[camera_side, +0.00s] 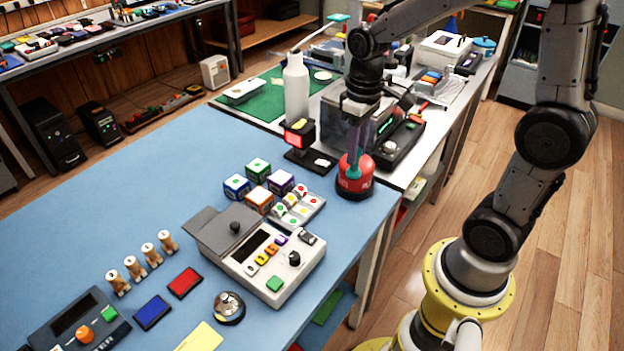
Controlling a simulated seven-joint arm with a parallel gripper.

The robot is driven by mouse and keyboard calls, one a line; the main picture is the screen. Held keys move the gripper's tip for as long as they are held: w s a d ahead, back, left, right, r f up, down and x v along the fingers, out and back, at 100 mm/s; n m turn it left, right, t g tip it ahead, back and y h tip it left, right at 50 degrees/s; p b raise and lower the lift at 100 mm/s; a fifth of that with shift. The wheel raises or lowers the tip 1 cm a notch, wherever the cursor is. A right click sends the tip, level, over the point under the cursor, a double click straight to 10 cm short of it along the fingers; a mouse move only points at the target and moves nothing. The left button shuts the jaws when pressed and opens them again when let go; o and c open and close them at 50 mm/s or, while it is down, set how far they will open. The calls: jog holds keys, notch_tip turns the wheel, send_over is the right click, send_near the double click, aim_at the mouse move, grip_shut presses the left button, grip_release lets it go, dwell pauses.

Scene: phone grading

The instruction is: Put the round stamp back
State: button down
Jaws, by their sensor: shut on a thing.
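A round red stamp (350,184) with a dark base and a small light label stands upright at the right edge of the blue table (150,200). My gripper (354,160) points down over it and is shut on its top. The fingers partly hide the grip. I cannot tell whether the base touches the table or hangs just above it.
Colored cubes (258,169) and a button tray (298,207) lie left of my gripper. A small red-screened device (300,134) and a white bottle (296,88) stand behind. A grey console (262,255), several wooden stamps (134,268), ink pads (185,282) and a bell (228,307) are in front.

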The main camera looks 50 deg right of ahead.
jog(key=shift+w+d+f, duration=0.4)
jog(key=shift+w+f, duration=1.7)
jog(key=shift+w, duration=0.05)
jog(key=shift+w+d+f, duration=0.4)
jog(key=shift+w+f, duration=1.75)
jog(key=shift+w, duration=0.05)
jog(key=shift+w+d+f, duration=0.4)
jog(key=shift+w+f, duration=1.7)
jog(key=shift+w, duration=0.05)
jog(key=shift+f, duration=0.15)
jog(key=c, duration=0.6)
grip_release()
